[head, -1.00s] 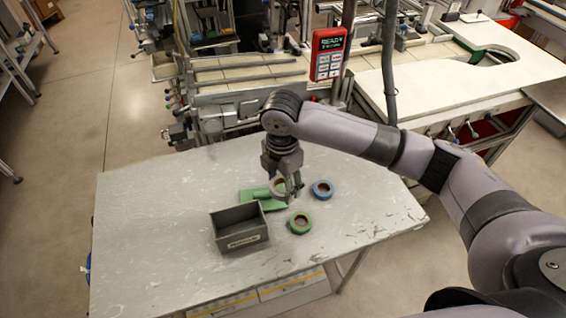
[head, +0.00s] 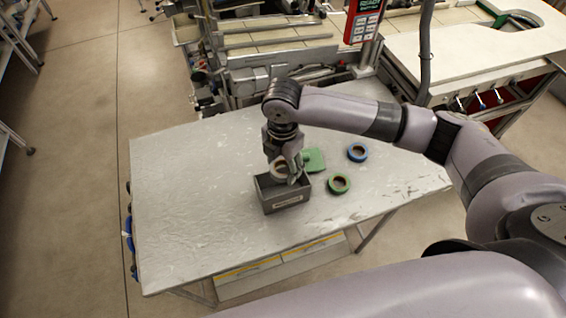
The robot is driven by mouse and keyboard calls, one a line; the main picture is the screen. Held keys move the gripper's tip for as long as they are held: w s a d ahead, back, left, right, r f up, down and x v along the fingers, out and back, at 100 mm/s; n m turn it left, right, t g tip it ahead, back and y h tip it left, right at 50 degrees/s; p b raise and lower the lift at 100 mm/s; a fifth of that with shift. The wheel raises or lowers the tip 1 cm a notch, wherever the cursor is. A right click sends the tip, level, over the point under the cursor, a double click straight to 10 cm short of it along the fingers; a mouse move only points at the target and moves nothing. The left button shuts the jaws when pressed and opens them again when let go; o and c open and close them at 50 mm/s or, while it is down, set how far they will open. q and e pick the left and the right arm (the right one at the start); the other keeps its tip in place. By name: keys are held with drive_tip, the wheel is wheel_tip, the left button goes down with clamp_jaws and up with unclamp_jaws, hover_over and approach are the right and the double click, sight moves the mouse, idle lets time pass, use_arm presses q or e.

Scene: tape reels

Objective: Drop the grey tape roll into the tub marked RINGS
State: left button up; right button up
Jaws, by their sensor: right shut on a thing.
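My right gripper (head: 288,174) points down and is shut on the grey tape roll (head: 277,170), which shows as a pale ring with a brown inside. The roll is over the back part of the grey tub (head: 284,203). Whether it is above the rim or slightly inside the tub, I cannot tell. The tub has a pale label on its front wall, too small to read surely. The gripper hides part of the tub's opening. My left gripper is not in view.
The worn table (head: 190,205) is clear on the left. Machinery stands behind the table.

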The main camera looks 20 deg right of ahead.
sight(283, 178)
wheel_tip(283, 178, down, 5)
drive_tip(key=b, duration=0.2)
drive_tip(key=shift+f+b, duration=0.2)
drive_tip(key=shift+b, duration=0.15)
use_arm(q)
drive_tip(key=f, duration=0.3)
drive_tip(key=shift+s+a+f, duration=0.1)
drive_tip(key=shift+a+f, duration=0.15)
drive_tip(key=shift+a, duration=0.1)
use_arm(e)
drive_tip(key=shift+s+f, duration=0.2)
drive_tip(key=o, duration=0.9)
drive_tip(key=shift+f, duration=0.15)
drive_tip(key=o, duration=0.3)
drive_tip(key=shift+w, duration=0.1)
